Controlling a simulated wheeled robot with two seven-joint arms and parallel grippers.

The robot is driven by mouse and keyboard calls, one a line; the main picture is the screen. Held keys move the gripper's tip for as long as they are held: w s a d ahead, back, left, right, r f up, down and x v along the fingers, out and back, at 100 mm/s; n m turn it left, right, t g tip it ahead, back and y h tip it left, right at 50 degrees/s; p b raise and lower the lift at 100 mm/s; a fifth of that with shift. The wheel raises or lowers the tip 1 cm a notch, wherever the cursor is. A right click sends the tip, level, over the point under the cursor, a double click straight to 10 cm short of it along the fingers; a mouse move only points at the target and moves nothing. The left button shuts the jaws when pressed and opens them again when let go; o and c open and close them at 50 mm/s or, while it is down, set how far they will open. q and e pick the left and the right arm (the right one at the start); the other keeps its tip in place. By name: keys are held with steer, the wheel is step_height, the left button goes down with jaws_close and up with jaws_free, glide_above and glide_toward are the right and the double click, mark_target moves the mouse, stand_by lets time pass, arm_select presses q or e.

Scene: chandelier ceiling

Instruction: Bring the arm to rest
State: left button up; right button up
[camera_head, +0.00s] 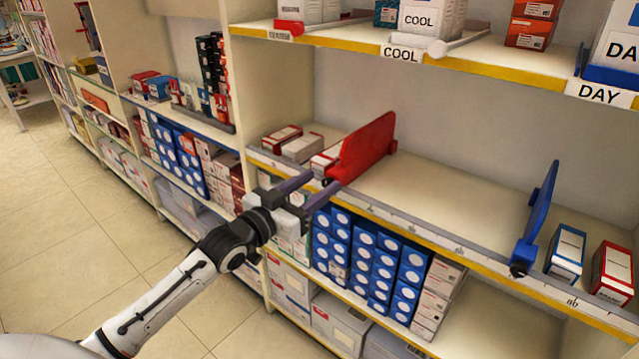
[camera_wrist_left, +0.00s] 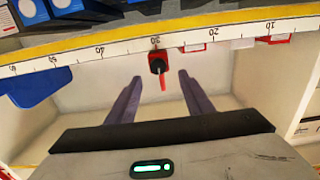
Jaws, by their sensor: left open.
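My left gripper (camera_head: 324,182) reaches in from the lower left in the head view, in front of the middle shelf's ruler edge. Its two dark fingers are spread apart with nothing between them. In the left wrist view the open fingers (camera_wrist_left: 159,76) point toward the ruler edge (camera_wrist_left: 100,50), and the black-and-red foot of a divider (camera_wrist_left: 157,64) shows between and beyond them. In the head view the red divider (camera_head: 365,148) stands on the shelf just beyond the fingertips. I cannot tell whether the fingers touch the shelf edge. My right gripper is out of view.
A blue divider (camera_head: 538,215) stands farther right, beside a blue-and-white box (camera_head: 566,250) and a red-and-white box (camera_head: 613,270). The shelf surface (camera_head: 450,185) between the dividers is bare. Open floor (camera_head: 60,240) lies at left.

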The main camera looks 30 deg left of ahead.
arm_select(q)
steer(key=s+d+f+g+p, duration=0.1)
steer(key=s+d+f+g, duration=0.1)
steer(key=s+d+f, duration=0.45)
steer(key=s+d+f+g+p, duration=0.2)
steer(key=s+d+f, duration=0.15)
steer(key=f, duration=0.55)
steer(key=s+d+f+g, duration=0.1)
steer(key=s+d+f, duration=0.2)
steer(key=s, duration=0.3)
steer(key=s+d+f+g+p, duration=0.1)
steer(key=s+d+f+g, duration=0.1)
steer(key=s+d+f, duration=0.2)
steer(key=s+d+f+m+g+h, duration=0.1)
steer(key=s+d+f+g, duration=0.1)
steer(key=s, duration=0.6)
steer(key=shift+s+d+f+p, duration=0.25)
steer(key=shift+d+f+p, duration=0.15)
steer(key=shift+d+f, duration=0.4)
